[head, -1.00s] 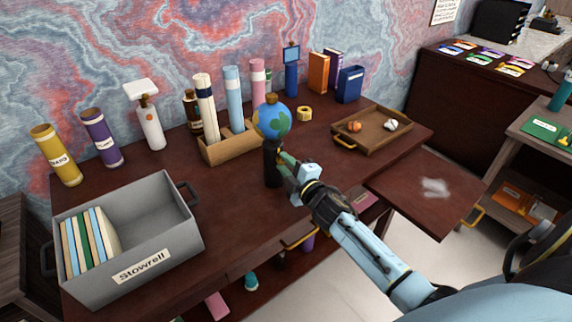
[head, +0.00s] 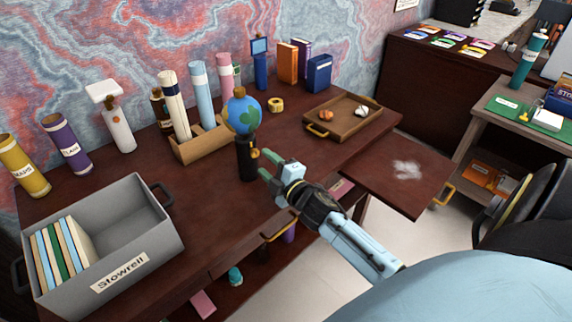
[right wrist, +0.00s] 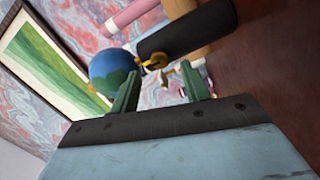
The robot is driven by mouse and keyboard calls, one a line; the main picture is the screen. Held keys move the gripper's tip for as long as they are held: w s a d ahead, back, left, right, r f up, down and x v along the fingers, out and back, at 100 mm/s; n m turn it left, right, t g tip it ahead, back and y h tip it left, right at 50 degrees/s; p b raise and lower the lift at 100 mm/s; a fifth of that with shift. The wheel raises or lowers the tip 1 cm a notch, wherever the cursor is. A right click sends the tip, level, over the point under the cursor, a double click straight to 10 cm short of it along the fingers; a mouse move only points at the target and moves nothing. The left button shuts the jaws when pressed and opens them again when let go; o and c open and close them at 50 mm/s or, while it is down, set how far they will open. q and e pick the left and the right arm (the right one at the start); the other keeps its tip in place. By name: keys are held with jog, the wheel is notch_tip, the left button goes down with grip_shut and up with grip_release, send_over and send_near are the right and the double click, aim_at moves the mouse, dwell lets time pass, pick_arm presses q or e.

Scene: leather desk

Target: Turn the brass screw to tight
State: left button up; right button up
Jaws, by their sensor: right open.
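A blue and green globe (head: 242,115) with a brown cap sits on a black upright stand (head: 246,160) on the desk. The small brass screw (head: 255,153) sticks out of the stand's right side. My right gripper (head: 268,165) is open and empty, just right of the screw and apart from it. In the right wrist view the brass screw (right wrist: 155,62) shows beyond the green fingertips (right wrist: 160,82), against the dark stand (right wrist: 185,35). The globe (right wrist: 115,72) is left of it there. My left gripper is not in view.
A grey box (head: 135,235) with books is at the left. A wooden tray (head: 345,128) lies at the right, with a brass ring (head: 276,104) near it. The desk in front of the stand is clear.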

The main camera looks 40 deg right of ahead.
jog(key=s, duration=0.9)
jog(key=shift+s, duration=0.3)
